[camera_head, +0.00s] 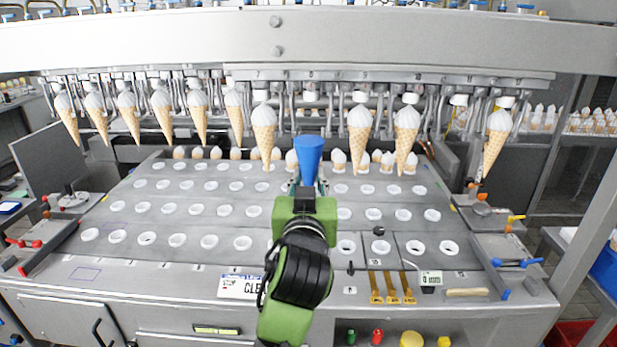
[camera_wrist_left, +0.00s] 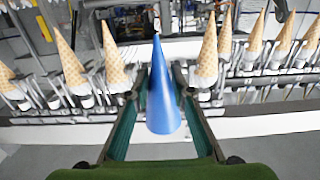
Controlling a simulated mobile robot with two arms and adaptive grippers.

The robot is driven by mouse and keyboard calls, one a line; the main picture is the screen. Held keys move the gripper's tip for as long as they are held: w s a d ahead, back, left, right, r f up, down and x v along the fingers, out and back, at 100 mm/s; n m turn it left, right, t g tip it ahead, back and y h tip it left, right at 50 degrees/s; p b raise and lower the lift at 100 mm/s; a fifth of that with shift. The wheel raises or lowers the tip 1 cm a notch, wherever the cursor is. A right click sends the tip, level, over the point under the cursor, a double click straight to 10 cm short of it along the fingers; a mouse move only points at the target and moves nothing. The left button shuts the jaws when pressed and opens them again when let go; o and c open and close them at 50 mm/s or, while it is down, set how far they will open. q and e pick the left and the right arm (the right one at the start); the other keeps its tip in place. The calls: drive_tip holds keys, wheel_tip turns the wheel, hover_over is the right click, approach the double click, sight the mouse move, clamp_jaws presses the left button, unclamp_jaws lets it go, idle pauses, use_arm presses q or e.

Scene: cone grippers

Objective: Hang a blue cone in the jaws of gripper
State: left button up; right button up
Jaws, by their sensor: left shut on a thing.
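My left gripper (camera_head: 308,185) is shut on a blue cone (camera_head: 309,155), wide end up, in the middle of the head view. The blue cone (camera_wrist_left: 163,92) also shows between the two green-lined fingers of my left gripper (camera_wrist_left: 160,110) in the left wrist view. A row of metal jaws (camera_head: 305,117) hangs from the machine's bar behind and above the cone. Several jaws hold waffle cones, such as one just left (camera_head: 263,128) and one just right (camera_head: 359,130) of the blue cone. The jaws between these two hold no waffle cone. My right gripper is not in view.
A steel tray (camera_head: 210,198) with rows of white-rimmed holes lies below. A row of smaller cones (camera_head: 215,153) stands at its back. A wide white beam (camera_head: 150,42) crosses above the jaws. Waffle cones hang close on both sides of the blue cone.

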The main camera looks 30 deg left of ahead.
use_arm(q)
drive_tip(key=x, duration=0.6)
drive_tip(key=shift+w+p, duration=0.2)
drive_tip(key=shift+p, duration=0.1)
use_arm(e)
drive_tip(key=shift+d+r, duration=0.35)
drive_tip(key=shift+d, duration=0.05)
use_arm(q)
drive_tip(key=shift+a, duration=0.1)
drive_tip(key=shift+r, duration=0.1)
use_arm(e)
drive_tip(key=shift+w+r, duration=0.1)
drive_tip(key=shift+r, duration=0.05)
use_arm(q)
drive_tip(key=shift+w, duration=0.1)
drive_tip(key=x, duration=0.3)
drive_tip(key=shift+w+a+p, duration=0.1)
drive_tip(key=shift+w+p, duration=0.05)
drive_tip(key=shift+p, duration=0.15)
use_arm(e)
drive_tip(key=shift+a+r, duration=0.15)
use_arm(q)
drive_tip(key=shift+w+a, duration=0.1)
idle(0.5)
drive_tip(key=shift+x, duration=1.8)
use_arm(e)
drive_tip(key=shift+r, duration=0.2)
